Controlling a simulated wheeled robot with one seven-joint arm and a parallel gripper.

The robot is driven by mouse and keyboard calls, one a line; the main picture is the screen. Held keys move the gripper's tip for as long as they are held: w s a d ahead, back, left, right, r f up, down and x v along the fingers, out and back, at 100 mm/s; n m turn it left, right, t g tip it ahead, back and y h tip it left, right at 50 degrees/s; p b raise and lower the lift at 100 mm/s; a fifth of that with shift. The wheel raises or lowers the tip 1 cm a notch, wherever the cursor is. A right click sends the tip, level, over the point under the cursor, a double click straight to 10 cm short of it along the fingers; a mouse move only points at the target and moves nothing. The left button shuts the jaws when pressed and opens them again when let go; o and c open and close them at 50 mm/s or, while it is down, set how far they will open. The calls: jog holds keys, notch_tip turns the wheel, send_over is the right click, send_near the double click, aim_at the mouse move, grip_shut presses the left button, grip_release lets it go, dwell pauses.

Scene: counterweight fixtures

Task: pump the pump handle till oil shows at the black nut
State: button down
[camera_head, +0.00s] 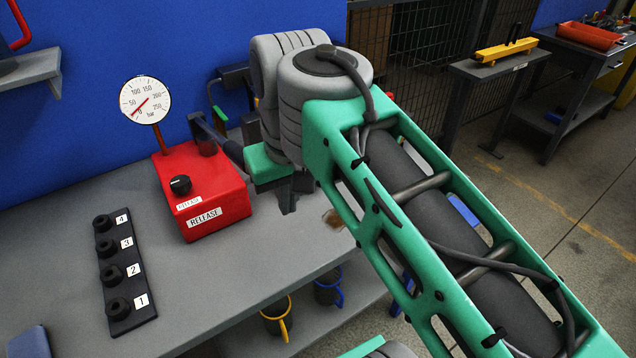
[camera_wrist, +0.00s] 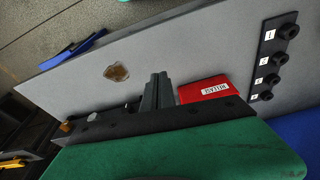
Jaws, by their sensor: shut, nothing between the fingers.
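The red pump (camera_head: 205,195) stands on the grey bench, with a black knob and "RELEASE" labels; its red side also shows in the wrist view (camera_wrist: 205,91). A dark bar (camera_head: 222,144), seemingly the pump handle, slopes from the pump's back toward my wrist, which hides its far end. The dial gauge (camera_head: 145,98) has its red needle near 0. A black strip (camera_head: 125,270) carries several black nuts numbered 1 to 4, also in the wrist view (camera_wrist: 268,62); no oil is discernible at them. My gripper (camera_head: 288,205) is shut and empty, right of the pump; its fingers show in the wrist view (camera_wrist: 158,90).
A brown patch (camera_wrist: 117,73) lies on the bench near my gripper. Mugs (camera_head: 278,318) stand on the shelf below. A blue wall (camera_head: 60,130) rises behind the bench. The bench between strip and pump is clear. Another table (camera_head: 495,68) stands at the back right.

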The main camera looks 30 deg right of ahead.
notch_tip(320, 180, up, 14)
jog(key=t+p, duration=0.1)
jog(key=p, duration=1)
jog(key=shift+s+f+p, duration=0.15)
jog(key=shift+p, duration=0.2)
